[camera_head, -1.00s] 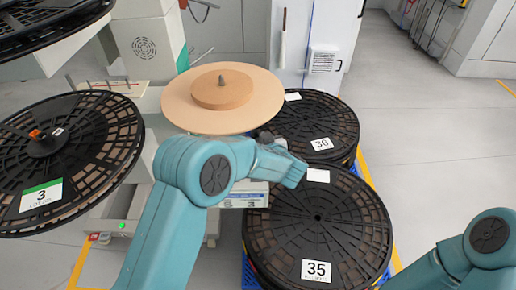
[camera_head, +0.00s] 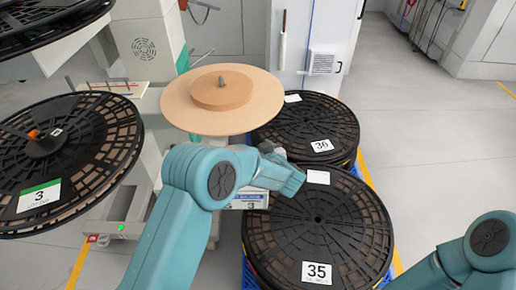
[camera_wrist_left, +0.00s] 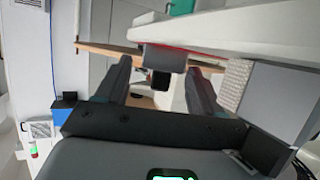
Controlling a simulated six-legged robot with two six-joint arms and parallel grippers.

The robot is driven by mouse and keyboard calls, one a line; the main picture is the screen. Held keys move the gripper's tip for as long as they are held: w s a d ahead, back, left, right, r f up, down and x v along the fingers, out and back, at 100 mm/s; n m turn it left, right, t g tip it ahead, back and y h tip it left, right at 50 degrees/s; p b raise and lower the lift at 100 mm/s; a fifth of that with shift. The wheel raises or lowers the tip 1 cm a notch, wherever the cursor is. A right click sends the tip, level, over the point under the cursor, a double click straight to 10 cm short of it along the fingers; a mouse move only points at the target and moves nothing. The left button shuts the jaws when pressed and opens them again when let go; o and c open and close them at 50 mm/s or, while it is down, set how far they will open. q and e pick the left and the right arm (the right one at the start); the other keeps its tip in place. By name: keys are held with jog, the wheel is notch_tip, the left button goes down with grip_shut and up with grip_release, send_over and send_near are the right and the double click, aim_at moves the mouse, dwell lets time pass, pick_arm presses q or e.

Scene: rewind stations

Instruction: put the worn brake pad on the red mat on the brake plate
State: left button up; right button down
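My left gripper (camera_wrist_left: 160,72) is open in the left wrist view, its two dark fingers apart. A dark grey block (camera_wrist_left: 165,58), possibly the worn brake pad, shows in the gap near the fingertips. I cannot tell how deep it lies between them. A thin red strip (camera_wrist_left: 194,49), possibly the red mat's edge, runs along a white plate-like part (camera_wrist_left: 255,36) beside the block. I cannot tell for certain which part is the brake plate. In the head view the left arm covers this area and its fingers cannot be made out. My right gripper is out of view.
A brown roll (camera_head: 225,107) on a tan disc stands behind my left arm. Black reels marked 35 (camera_head: 345,235) and 36 (camera_head: 325,115) lie to the right. Reel 3 (camera_head: 95,135) is at the left. Grey floor (camera_head: 440,150) is clear at the right.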

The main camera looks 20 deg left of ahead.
pick_arm(q)
jog(key=shift+s+f, duration=0.2)
jog(key=shift+f, duration=0.45)
jog(key=r+p+v, duration=0.1)
jog(key=v, duration=1.1)
jog(key=shift+w+r+p, duration=0.25)
jog(key=shift+r+p, duration=0.1)
jog(key=shift+r, duration=0.1)
